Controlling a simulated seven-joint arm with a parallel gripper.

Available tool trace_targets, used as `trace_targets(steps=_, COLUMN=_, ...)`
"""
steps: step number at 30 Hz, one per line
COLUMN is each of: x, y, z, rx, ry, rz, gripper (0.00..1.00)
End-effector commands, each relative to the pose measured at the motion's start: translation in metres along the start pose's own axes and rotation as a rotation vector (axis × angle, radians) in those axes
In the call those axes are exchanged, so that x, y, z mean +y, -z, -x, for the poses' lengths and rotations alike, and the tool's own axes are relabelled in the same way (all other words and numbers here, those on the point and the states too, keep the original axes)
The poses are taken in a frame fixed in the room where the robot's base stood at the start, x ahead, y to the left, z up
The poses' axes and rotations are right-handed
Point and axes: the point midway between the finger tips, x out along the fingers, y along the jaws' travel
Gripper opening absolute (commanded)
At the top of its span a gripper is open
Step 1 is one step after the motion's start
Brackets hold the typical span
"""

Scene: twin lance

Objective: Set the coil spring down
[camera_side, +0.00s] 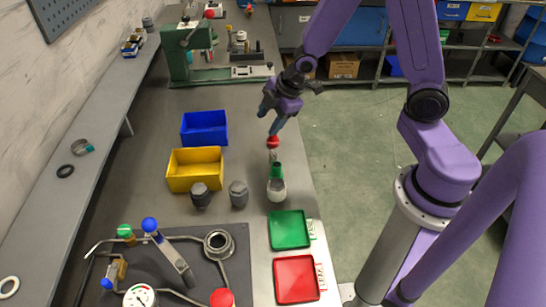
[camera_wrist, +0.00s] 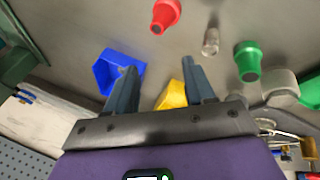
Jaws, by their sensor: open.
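A small grey metallic piece (camera_side: 273,156), which looks like the coil spring, stands on the bench between a red tapered piece (camera_side: 272,141) and a green tapered piece (camera_side: 277,171). In the wrist view the spring (camera_wrist: 210,42) is upright and apart from the red piece (camera_wrist: 165,14) and the green piece (camera_wrist: 248,62). Its coils are too small to make out. My gripper (camera_side: 271,119) is above the bench, beyond the red piece in the side view. In the wrist view my gripper (camera_wrist: 158,66) is open, with nothing between its fingers.
A blue bin (camera_side: 205,128) and a yellow bin (camera_side: 195,170) stand left of the row. A grey-white cup (camera_side: 277,191), two dark knobbed pieces, a green tray (camera_side: 289,230) and a red tray (camera_side: 296,279) lie nearer. A green machine (camera_side: 190,55) stands at the back.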

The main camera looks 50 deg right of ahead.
Motion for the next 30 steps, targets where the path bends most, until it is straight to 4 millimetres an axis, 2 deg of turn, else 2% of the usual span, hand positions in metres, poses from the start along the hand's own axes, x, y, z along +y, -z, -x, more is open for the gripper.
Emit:
trace_targets(steps=3, x=0.013, y=0.006, z=0.016, rx=-0.097, ry=0.034, rz=0.048, gripper=0.54)
trace_targets(steps=7, x=0.013, y=0.015, z=0.038, rx=-0.172, ry=0.121, rz=0.098, gripper=0.54)
trace_targets(steps=12, x=0.003, y=0.032, z=0.067, rx=-0.204, ry=0.259, rz=0.161, gripper=0.54)
trace_targets(steps=18, x=-0.009, y=0.045, z=0.088, rx=-0.195, ry=0.361, rz=0.209, gripper=0.54)
trace_targets(steps=23, x=-0.015, y=0.044, z=0.081, rx=-0.195, ry=0.383, rz=0.218, gripper=0.54)
trace_targets(steps=30, x=-0.031, y=0.033, z=0.042, rx=-0.198, ry=0.384, rz=0.217, gripper=0.54)
